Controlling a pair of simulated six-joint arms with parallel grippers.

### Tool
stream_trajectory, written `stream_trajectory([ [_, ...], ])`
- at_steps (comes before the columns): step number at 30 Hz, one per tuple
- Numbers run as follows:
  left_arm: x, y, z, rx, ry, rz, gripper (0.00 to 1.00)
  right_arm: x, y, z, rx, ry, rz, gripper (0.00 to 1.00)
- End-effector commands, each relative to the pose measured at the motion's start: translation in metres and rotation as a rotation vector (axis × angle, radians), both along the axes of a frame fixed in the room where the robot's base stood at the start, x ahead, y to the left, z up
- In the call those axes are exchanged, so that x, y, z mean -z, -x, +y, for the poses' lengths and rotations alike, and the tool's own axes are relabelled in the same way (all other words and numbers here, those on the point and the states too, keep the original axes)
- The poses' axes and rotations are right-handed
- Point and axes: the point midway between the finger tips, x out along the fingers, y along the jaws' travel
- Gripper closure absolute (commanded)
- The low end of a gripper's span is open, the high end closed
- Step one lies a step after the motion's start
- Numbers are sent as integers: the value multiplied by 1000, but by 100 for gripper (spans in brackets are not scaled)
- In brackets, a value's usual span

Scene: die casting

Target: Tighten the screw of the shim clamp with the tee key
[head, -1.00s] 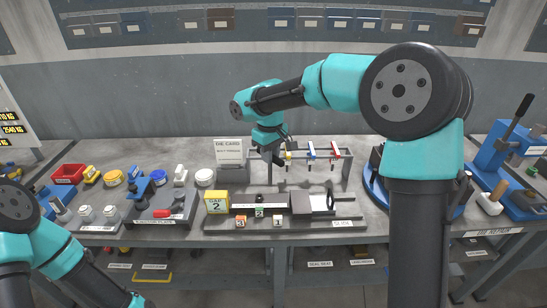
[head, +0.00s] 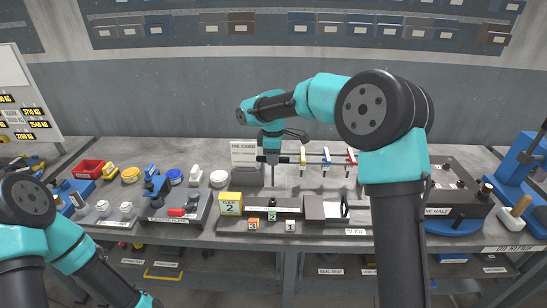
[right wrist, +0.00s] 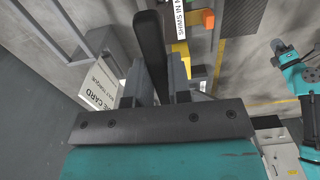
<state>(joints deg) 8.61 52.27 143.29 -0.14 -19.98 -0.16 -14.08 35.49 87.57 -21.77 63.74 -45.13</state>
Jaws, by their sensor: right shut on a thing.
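My right gripper (head: 272,158) is shut on the black tee key, beside the left end of the rack. The key's thin shaft (head: 273,176) points down above the bench. In the right wrist view the black key handle (right wrist: 150,45) stands between the two grey fingers. The key's tip is apart from the fixtures, as far as I can tell. A low dark fixture (head: 285,210), which may be the shim clamp, lies in front of and below the key; its screw is too small to make out. My left gripper is outside the views; only its arm shows at lower left.
A yellow box marked 2 (head: 230,204) and several numbered cubes, one orange (head: 254,224), stand around the fixture. Yellow (head: 303,154), blue (head: 326,155) and red (head: 351,156) tools hang on the rack. A card (head: 244,153) stands left of the gripper.

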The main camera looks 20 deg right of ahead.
Motion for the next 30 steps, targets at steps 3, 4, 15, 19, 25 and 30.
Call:
stream_trajectory([
  [3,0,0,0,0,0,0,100,0,0,0,0,0,0,100],
  [4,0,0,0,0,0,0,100,0,0,0,0,0,0,100],
  [15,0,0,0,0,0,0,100,15,0,0,1,0,1,100],
  [19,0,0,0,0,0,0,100,23,0,0,1,0,1,100],
  [25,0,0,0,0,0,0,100,35,0,0,1,0,0,100],
  [30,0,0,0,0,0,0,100,46,0,0,1,1,1,100],
])
